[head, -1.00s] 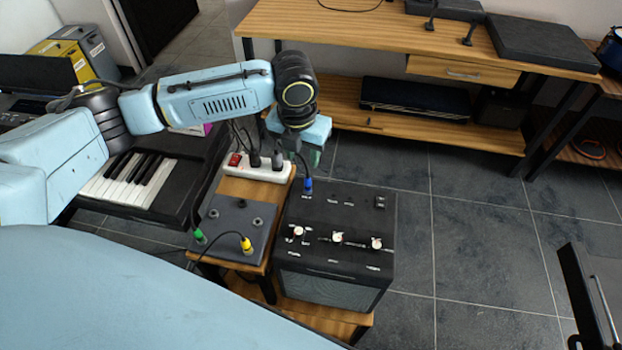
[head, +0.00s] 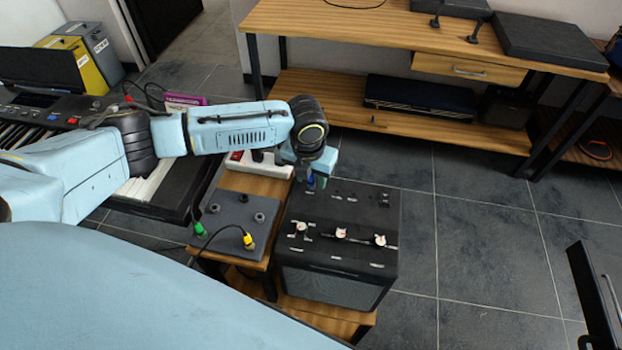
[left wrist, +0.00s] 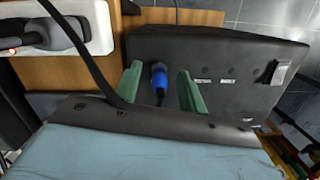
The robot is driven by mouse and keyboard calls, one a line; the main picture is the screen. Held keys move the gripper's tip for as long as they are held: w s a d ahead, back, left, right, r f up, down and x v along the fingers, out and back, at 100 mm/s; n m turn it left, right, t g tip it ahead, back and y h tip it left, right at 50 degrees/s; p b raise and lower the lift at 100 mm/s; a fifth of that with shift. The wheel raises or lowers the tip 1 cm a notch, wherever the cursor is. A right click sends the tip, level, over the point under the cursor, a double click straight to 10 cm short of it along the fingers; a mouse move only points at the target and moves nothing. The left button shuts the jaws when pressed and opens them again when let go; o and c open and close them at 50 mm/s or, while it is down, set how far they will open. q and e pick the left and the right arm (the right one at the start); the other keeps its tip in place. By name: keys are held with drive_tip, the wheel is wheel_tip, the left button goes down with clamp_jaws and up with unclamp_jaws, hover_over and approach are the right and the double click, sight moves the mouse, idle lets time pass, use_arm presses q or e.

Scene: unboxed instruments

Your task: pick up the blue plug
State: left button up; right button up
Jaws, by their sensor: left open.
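The blue plug (left wrist: 159,79) stands in the top of the black amplifier (left wrist: 205,65), near its edge. In the left wrist view it is between the two green fingers of my left gripper (left wrist: 161,88), which is open with a gap on each side of the plug. In the head view the blue plug (head: 311,182) shows just below my left gripper (head: 318,178), partly hidden by it. The black amplifier (head: 340,215) stands on a wooden stand. My right gripper is not in view.
A white power strip (head: 258,165) with a black cable lies beside the amplifier. A grey pedal box (head: 237,217) with green and yellow plugs is to the left. A keyboard (head: 160,190) is further left.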

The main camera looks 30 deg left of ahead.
use_arm(q)
drive_tip(key=shift+c, duration=0.2)
clamp_jaws()
drive_tip(key=shift+r, duration=0.1)
